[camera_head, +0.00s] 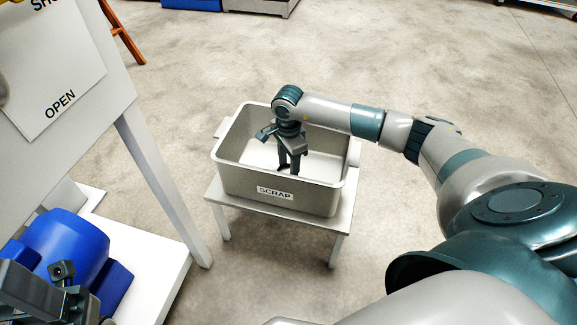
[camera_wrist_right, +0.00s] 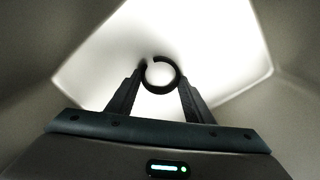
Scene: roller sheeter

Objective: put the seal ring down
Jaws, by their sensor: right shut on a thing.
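The seal ring is a thin black ring (camera_wrist_right: 178,75) between the fingertips of my right gripper (camera_wrist_right: 160,80) in the right wrist view. Its upper left part looks broken by a gap or by glare. In the head view my right gripper (camera_head: 288,168) points down inside the grey scrap bin (camera_head: 235,184), and the ring is only a small dark shape at the fingertips. The gripper is shut on the ring. The bin's pale floor shows below the ring; I cannot tell how far below. My left gripper (camera_head: 60,285) shows partly at the lower left, its fingers unclear.
The bin, labelled SCRAP, stands on a small light table (camera_head: 338,222). At left are a white frame with an OPEN sign (camera_head: 45,75) and a blue motor-like housing (camera_head: 72,250). The concrete floor around the bin is mostly clear.

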